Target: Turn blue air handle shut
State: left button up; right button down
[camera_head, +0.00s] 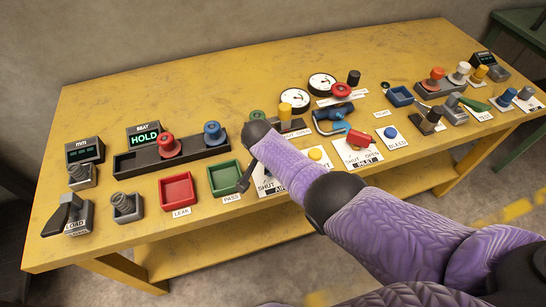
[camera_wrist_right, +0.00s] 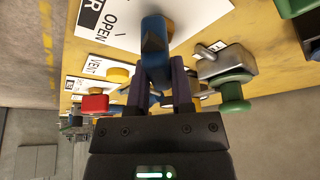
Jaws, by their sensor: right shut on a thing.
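The blue air handle (camera_wrist_right: 155,38) stands over its white card (camera_wrist_right: 205,15) in the right wrist view, where OPEN and part of another word can be read. My right gripper (camera_wrist_right: 156,75) is shut on the blue handle, one dark finger on each side of it. In the head view the same card (camera_head: 268,187) shows SHUT, partly covered by my purple right arm. My right gripper (camera_head: 246,178) is mostly hidden behind its wrist there, and the blue handle cannot be made out. My left gripper is not in view.
A green flanged spool (camera_wrist_right: 233,92) in a grey holder is close beside the gripper. A green PASS tray (camera_head: 224,178) and a red LEAK tray (camera_head: 178,190) lie to the left. The inlet valve with its red handle (camera_head: 359,138) is to the right, near a blue button (camera_head: 390,132).

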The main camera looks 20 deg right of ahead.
dwell(0.3)
jog(key=c, duration=0.5)
grip_release()
jog(key=p+v, duration=0.7)
jog(key=v, duration=0.3)
